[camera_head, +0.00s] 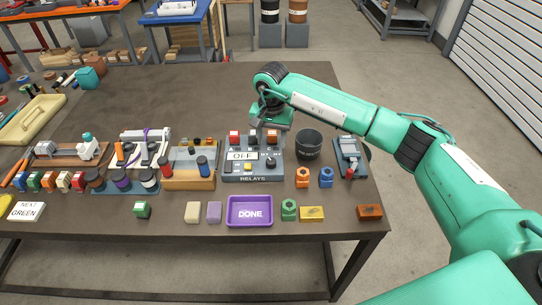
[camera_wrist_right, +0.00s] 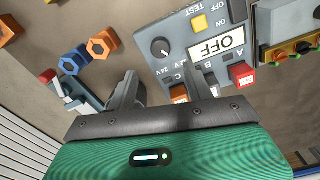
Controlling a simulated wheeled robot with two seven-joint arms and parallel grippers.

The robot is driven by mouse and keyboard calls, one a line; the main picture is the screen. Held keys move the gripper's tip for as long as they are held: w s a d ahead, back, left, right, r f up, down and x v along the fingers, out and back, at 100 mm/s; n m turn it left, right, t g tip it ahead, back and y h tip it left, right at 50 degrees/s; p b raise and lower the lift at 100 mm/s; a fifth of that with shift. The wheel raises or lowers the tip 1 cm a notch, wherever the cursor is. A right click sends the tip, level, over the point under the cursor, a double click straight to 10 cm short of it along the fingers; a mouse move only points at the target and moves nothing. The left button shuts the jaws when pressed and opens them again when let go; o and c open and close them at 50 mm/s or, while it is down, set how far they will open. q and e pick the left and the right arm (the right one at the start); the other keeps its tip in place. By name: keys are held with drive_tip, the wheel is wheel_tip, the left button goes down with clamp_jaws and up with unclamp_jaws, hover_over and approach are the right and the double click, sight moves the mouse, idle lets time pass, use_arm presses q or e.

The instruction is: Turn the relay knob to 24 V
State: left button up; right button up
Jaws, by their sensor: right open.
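The grey relay box (camera_head: 253,176), marked RELAYS, stands mid-table near the front row. Its round dark relay knob (camera_head: 271,163) is at the box's right side; the knob (camera_wrist_right: 161,47) shows clearly in the wrist view. A white mark on the knob points to the lower right there; the small voltage labels below it are hard to read. My right gripper (camera_head: 261,124) is behind the box, above the table. In the wrist view its fingers (camera_wrist_right: 163,88) are apart and empty, not touching the knob. My left gripper is not in view.
A white OFF plate (camera_wrist_right: 217,45), a yellow button (camera_wrist_right: 199,23) and red and orange switches are on the box near the knob. A dark cup (camera_head: 308,145) stands to the right. Orange (camera_head: 303,177) and blue (camera_head: 326,177) nuts lie in front. The table behind is clear.

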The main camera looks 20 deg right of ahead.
sight(271, 161)
wheel_tip(271, 161, down, 9)
drive_tip(key=shift+r+p, duration=0.1)
drive_tip(key=shift+p, duration=0.75)
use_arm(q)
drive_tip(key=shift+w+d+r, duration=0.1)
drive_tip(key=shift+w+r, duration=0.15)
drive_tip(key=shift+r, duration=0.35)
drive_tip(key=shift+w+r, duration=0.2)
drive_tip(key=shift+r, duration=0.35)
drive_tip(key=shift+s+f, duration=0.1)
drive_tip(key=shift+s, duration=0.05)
use_arm(e)
drive_tip(key=c, duration=1)
